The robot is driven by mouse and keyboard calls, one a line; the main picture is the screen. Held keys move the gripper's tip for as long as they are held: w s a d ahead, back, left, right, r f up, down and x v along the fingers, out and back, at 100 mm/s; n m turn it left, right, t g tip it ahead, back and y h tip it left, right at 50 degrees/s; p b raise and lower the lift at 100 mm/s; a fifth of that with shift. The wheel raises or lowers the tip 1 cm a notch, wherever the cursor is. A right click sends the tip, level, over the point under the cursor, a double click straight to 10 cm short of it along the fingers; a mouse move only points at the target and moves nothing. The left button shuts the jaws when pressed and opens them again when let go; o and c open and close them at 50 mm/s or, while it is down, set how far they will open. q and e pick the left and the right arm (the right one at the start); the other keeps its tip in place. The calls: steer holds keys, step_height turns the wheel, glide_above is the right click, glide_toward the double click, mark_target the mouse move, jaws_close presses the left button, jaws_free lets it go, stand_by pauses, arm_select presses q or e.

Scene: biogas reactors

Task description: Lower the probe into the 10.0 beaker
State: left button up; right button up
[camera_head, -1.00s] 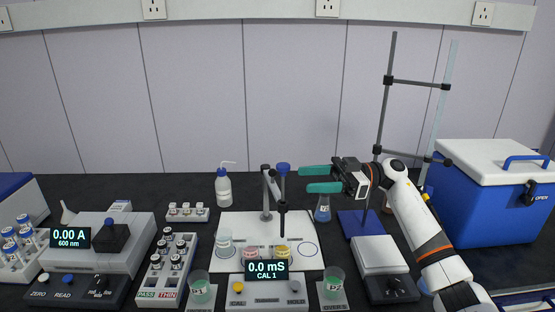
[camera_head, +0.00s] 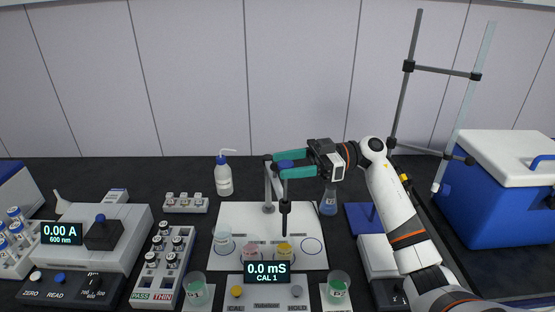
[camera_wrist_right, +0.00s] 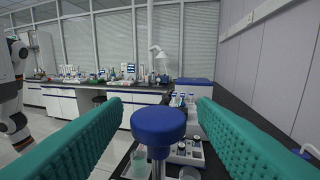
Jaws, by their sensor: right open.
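The probe (camera_head: 285,208) is a dark rod hanging upright from a grey jointed stand (camera_head: 268,185), with a blue knob (camera_wrist_right: 160,122) on top. My right gripper (camera_head: 281,165) is open, with its teal fingers on either side of the knob. The right wrist view shows gaps between the knob and both fingers. Several small beakers stand on a white board: a pale one (camera_head: 223,242), a pink one (camera_head: 250,250) and a yellow one (camera_head: 284,251). The probe's tip is above the board, near the yellow beaker. I cannot read which is the 10.0 beaker. My left gripper is out of view.
A meter (camera_head: 267,283) reading 0.0 mS, CAL 1 stands in front of the board, with green-liquid beakers (camera_head: 196,290) and (camera_head: 338,288) beside it. A wash bottle (camera_head: 223,177), a blue flask (camera_head: 328,203) and a tall rod stand (camera_head: 405,85) are behind or to the sides.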

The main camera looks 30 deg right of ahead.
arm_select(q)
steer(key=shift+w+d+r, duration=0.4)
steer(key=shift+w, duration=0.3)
arm_select(e)
steer(key=x, duration=0.2)
steer(key=shift+w+a, duration=0.15)
steer(key=shift+a, duration=0.25)
steer(key=shift+c, duration=0.5)
